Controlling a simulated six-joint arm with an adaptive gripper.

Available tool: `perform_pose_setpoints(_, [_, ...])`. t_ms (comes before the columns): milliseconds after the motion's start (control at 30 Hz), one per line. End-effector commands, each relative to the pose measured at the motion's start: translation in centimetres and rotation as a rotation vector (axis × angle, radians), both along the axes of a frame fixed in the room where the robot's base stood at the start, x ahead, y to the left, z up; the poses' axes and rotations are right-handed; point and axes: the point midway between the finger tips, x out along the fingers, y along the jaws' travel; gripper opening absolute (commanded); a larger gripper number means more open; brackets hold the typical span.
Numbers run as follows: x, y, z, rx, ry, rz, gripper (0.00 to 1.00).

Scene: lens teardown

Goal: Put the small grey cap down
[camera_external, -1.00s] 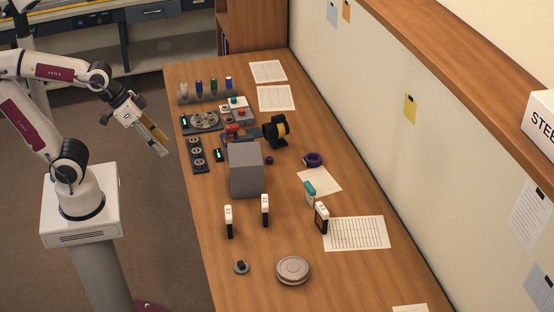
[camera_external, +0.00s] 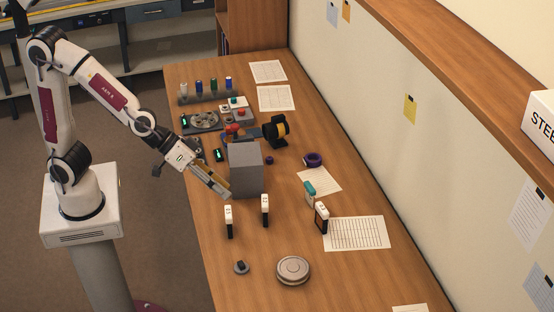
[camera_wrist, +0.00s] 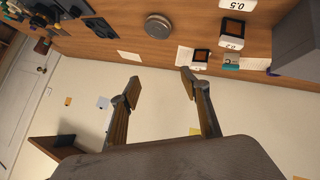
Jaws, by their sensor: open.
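A small grey cap-like piece (camera_external: 241,268) with a dark knob on top lies on the near part of the table. A larger round grey disc (camera_external: 293,270) lies to its right; a round grey disc also shows at the top of the wrist view (camera_wrist: 158,27). My gripper (camera_external: 226,194) is open, its fingers beside the left face of the grey block, above the table's left side. In the wrist view my gripper (camera_wrist: 160,87) has its fingers apart with nothing between them. I cannot make out the small piece there.
The tall grey block (camera_external: 246,170) stands close to my fingers. Two small white-topped upright pieces (camera_external: 228,221) (camera_external: 265,210) stand in front of it. A black-framed piece (camera_external: 321,218) and a teal-topped piece (camera_external: 309,191) stand to the right. The table (camera_external: 340,285) is clear at the near right.

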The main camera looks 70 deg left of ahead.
Motion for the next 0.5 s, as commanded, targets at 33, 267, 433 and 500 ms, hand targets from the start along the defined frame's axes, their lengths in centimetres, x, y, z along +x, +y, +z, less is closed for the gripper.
perform_pose_setpoints(33, [0.3, -1.0, -0.8, -0.002, 0.0, 0.006, 0.46])
perform_pose_setpoints(267, [1.8, -4.0, -3.6, -0.006, -0.023, 0.061, 0.46])
perform_pose_setpoints(433, [2.4, -5.8, -6.0, 0.01, -0.045, 0.105, 0.46])
perform_pose_setpoints(500, [2.5, -6.5, -7.1, 0.019, -0.054, 0.124, 0.46])
